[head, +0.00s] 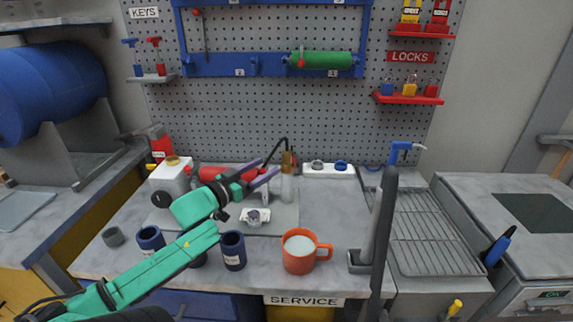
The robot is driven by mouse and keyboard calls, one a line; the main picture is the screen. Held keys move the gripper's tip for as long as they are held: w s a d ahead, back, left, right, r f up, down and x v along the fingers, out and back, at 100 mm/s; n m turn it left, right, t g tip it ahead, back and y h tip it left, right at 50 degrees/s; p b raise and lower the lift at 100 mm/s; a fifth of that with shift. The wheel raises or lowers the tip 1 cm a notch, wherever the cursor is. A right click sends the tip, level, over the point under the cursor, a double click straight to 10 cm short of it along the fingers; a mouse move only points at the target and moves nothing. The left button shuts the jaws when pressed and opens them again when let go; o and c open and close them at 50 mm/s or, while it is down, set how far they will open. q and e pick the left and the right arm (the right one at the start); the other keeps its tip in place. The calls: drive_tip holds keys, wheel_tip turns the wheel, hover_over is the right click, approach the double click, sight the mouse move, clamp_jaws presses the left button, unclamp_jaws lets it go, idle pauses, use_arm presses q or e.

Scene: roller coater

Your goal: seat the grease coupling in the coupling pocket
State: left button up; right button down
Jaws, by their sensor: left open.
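My left gripper (264,170) reaches in from the lower left over the bench. Its fingers are apart, with nothing clearly held between them. Just right of the fingertips stands a brass-coloured fitting (287,160) on a pale cylinder (287,188), with a thin black hose arching to it; this may be the grease coupling. A white block (255,215) with a round metal part lies below the gripper. A white holder (328,171) behind carries a grey ring (317,164) and a blue ring (341,165). I cannot tell which of these is the coupling pocket.
An orange mug (300,251) and dark blue cups (232,250) stand near the front edge. A red cylinder (228,174) lies behind the gripper. A grey post and a dark bar (382,240) stand right of the mug, beside a wire rack (430,235).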

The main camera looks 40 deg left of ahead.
sight(283, 156)
use_arm(q)
drive_tip(key=w, duration=0.7)
drive_tip(key=shift+w+r, duration=0.1)
drive_tip(key=shift+w, duration=0.1)
drive_tip(key=w+p, duration=0.1)
drive_tip(key=w, duration=0.4)
drive_tip(key=shift+d+p, duration=0.15)
drive_tip(key=shift+p, duration=0.2)
drive_tip(key=shift+w, duration=0.35)
drive_tip(key=shift+s, duration=0.15)
drive_tip(key=c, duration=0.8)
clamp_jaws()
